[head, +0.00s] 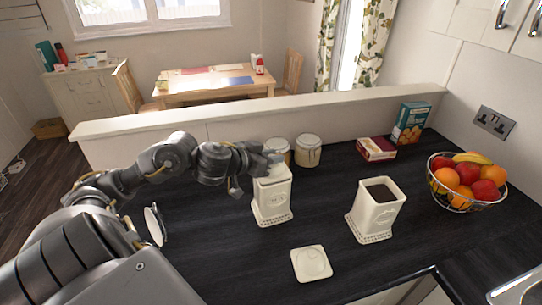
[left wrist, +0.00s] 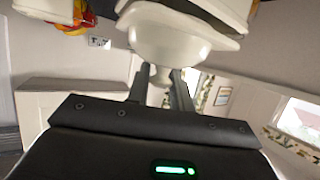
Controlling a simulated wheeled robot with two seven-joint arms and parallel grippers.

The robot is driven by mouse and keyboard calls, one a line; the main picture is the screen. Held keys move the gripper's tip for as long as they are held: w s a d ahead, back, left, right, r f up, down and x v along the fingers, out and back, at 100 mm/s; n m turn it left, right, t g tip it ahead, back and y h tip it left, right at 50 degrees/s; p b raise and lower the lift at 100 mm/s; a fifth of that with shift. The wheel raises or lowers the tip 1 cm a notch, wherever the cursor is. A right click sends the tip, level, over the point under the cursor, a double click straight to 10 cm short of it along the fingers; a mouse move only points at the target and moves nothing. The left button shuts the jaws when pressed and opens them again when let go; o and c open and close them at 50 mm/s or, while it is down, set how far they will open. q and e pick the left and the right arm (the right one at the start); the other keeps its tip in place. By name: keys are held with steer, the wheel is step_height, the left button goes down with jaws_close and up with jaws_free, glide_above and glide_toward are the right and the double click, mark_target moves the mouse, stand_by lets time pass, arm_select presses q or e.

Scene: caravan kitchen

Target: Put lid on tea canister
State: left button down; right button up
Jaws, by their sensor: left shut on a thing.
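A white square canister (head: 272,205) stands upright on the dark counter near the middle. My left gripper (head: 270,157) is over its top, shut on the knob of a white lid. In the left wrist view the fingers (left wrist: 161,88) pinch the knob under the pale lid (left wrist: 165,42). I cannot tell whether this lid is seated or just above the canister. A second white canister (head: 375,212) stands open to the right, with dark contents. Another square white lid (head: 311,264) lies flat on the counter in front. The canister labels are too small to read. My right gripper is out of view.
Two round cream jars (head: 308,151) stand behind the left canister. A small red box (head: 376,149) and a teal box (head: 409,124) are at the back right. A wire fruit bowl (head: 466,182) is at the right. A low ledge (head: 270,108) bounds the counter's back.

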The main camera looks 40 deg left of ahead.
arm_select(q)
steer(key=shift+f+b, duration=0.35)
steer(key=shift+f, duration=0.2)
steer(key=c, duration=1.5)
jaws_free()
steer(key=shift+p+v, duration=1.15)
steer(key=shift+v, duration=1.7)
steer(key=p+v, duration=0.5)
steer(key=p, duration=0.2)
steer(key=shift+s+r+p, duration=0.1)
steer(key=shift+s+p, duration=0.1)
steer(key=shift+p, duration=0.1)
